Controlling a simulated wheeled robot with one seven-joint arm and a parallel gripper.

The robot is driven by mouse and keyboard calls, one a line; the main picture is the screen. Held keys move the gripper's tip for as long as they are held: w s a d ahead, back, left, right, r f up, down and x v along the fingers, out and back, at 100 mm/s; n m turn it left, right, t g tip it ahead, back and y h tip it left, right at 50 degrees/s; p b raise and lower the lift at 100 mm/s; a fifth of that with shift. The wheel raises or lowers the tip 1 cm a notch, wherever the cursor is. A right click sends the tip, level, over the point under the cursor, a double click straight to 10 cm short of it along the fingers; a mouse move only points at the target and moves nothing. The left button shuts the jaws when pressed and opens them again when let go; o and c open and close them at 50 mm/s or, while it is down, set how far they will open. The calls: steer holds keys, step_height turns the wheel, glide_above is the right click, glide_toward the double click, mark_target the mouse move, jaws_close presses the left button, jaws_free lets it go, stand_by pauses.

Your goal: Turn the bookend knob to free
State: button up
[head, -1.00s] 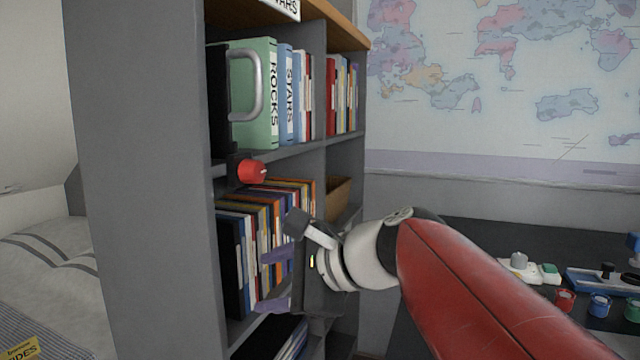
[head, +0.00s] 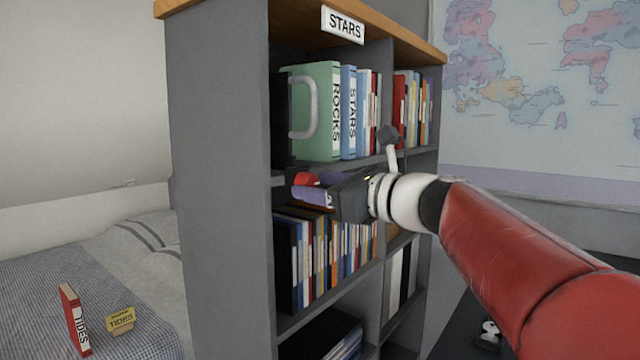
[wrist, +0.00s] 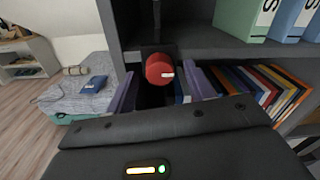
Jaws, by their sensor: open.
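The red bookend knob (head: 304,180) sits on the shelf edge below the bookend's grey handle (head: 303,107). In the wrist view the knob (wrist: 159,69) shows face-on, with a white mark pointing right. My gripper (head: 308,188) is open at the knob, its purple fingers partly hiding it in the head view. In the wrist view the fingers (wrist: 163,90) stand left and right of the knob, with a gap visible on each side. I cannot tell whether the fingertips reach past its face. The dark bookend stands left of the green ROCKS binder (head: 320,110).
The grey bookcase (head: 215,190) has a STARS sign (head: 343,25) on top. Books (head: 335,245) fill the shelf just below my gripper. A bed (head: 130,255) at the left holds a red TIDES book (head: 74,320) and a yellow TIDES card (head: 120,319).

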steer(key=shift+a, duration=0.1)
steer(key=c, duration=1)
steer(key=shift+o, duration=0.2)
steer(key=n+b, duration=1.3)
steer(key=n, duration=0.5)
steer(key=shift+w+f+y+b, duration=0.1)
steer(key=shift+y+b, duration=0.2)
steer(key=shift+n, duration=0.3)
